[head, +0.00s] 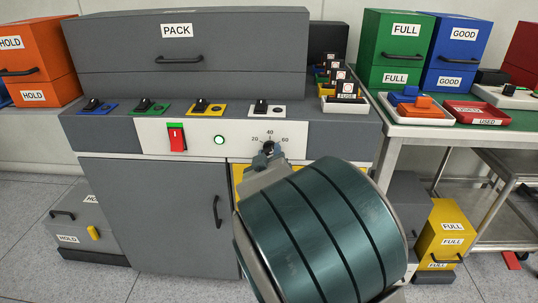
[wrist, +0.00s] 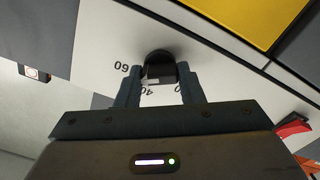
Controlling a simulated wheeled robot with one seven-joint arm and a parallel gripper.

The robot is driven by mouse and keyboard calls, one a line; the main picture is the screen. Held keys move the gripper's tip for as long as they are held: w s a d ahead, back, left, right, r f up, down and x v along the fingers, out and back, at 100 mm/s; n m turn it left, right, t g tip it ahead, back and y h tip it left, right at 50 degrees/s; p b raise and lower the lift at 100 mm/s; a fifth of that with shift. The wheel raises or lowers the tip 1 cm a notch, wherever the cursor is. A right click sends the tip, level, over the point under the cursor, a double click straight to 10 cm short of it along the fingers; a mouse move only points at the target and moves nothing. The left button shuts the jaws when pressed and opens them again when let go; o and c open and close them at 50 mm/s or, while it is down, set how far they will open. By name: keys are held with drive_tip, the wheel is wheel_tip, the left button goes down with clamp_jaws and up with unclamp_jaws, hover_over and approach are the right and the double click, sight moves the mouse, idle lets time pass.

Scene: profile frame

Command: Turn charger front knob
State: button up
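The charger's front knob (wrist: 160,70) is a small black knob on a white panel with a dial marked 20, 40 and 60. In the wrist view it sits between the two fingers of my gripper (wrist: 160,82), one finger on each side. The fingers are apart by about the knob's width. I cannot tell whether they press on it. In the head view the knob is mostly hidden behind my gripper (head: 267,154), whose tips reach the panel just under the dial numbers.
The grey charger bench (head: 160,215) carries a red switch (head: 177,138), a green lamp (head: 219,140) and a row of coloured switches under the PACK box (head: 180,50). A fuse rack (head: 346,104) stands at its right end. A green-topped table (head: 440,130) is at right.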

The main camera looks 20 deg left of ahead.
drive_tip(key=shift+r+n+p, duration=0.1)
drive_tip(key=shift+n+p, duration=0.2)
drive_tip(key=shift+p, duration=0.25)
drive_tip(key=n+p, duration=0.1)
drive_tip(key=p, duration=0.2)
drive_tip(key=shift+r+n, duration=0.15)
drive_tip(key=shift+n, duration=0.25)
drive_tip(key=n+p, duration=0.1)
drive_tip(key=p, duration=0.1)
drive_tip(key=shift+n+p, duration=0.3)
drive_tip(key=shift+n, duration=0.1)
drive_tip(key=n+p, duration=0.3)
drive_tip(key=p, duration=0.1)
drive_tip(key=shift+n, duration=0.3)
drive_tip(key=n+p, duration=0.3)
drive_tip(key=shift+s+n+p, duration=0.1)
drive_tip(key=shift+n+p, duration=0.2)
drive_tip(key=shift+p, duration=0.1)
drive_tip(key=n+p, duration=0.4)
drive_tip(key=n, duration=0.2)
drive_tip(key=shift+f+p, duration=0.2)
drive_tip(key=shift+p, duration=0.1)
drive_tip(key=n+p, duration=0.2)
drive_tip(key=n, duration=0.4)
drive_tip(key=shift+f+n, duration=0.1)
drive_tip(key=shift+n, duration=0.2)
